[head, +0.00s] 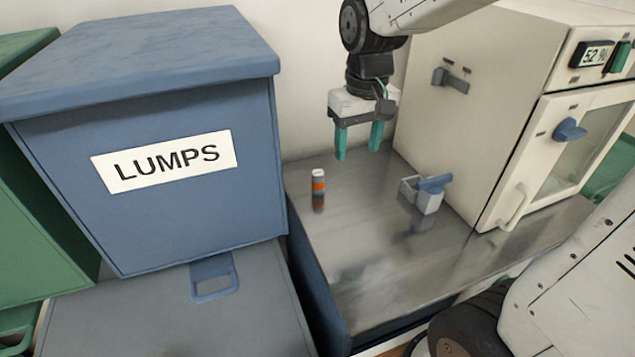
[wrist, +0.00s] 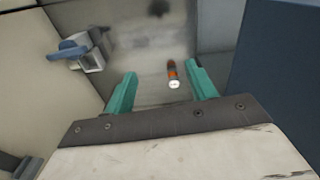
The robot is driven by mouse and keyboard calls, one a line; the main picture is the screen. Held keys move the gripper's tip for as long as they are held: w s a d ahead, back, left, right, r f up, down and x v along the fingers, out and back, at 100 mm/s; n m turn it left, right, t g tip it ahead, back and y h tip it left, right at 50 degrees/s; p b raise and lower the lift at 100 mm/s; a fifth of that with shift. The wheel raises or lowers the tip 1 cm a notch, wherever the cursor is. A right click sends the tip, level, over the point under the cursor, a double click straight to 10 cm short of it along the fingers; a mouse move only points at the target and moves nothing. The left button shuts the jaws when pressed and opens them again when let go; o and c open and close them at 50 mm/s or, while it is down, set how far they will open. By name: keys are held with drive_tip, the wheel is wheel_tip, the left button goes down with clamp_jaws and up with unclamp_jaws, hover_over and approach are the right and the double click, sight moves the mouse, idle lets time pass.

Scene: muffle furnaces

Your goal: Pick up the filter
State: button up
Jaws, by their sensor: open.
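The filter looks to be the small upright cylinder (head: 318,181) with a white top and orange and grey bands. It stands on the metal bench top, near the blue bin. In the wrist view the cylinder (wrist: 173,75) shows between the two fingers, closer to the right one, and beyond their tips. My gripper (head: 359,155) has two teal fingers, spread apart and empty. It hangs above the bench, up and to the right of the cylinder in the head view. The fingers also show in the wrist view (wrist: 161,80). Nothing touches the cylinder.
A blue bin labelled LUMPS (head: 200,205) stands left of the cylinder. A small grey container with a blue handle (head: 429,201) sits on the bench (head: 370,265) beside the cream furnace (head: 465,110). The front of the bench is clear.

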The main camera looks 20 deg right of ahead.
drive_tip(key=w+a+f, duration=0.1)
drive_tip(key=w+f, duration=0.7)
drive_tip(key=w, duration=0.2)
hover_over(318, 183)
drive_tip(key=w, duration=0.1)
drive_tip(key=shift+n+g, duration=0.3)
drive_tip(key=f, duration=0.6)
drive_tip(key=shift+w+d, duration=0.1)
drive_tip(key=shift+d, duration=0.3)
wheel_tip(318, 183, down, 8)
drive_tip(key=shift+w+a, duration=0.1)
drive_tip(key=shift+w, duration=0.05)
drive_tip(key=c, duration=1.1)
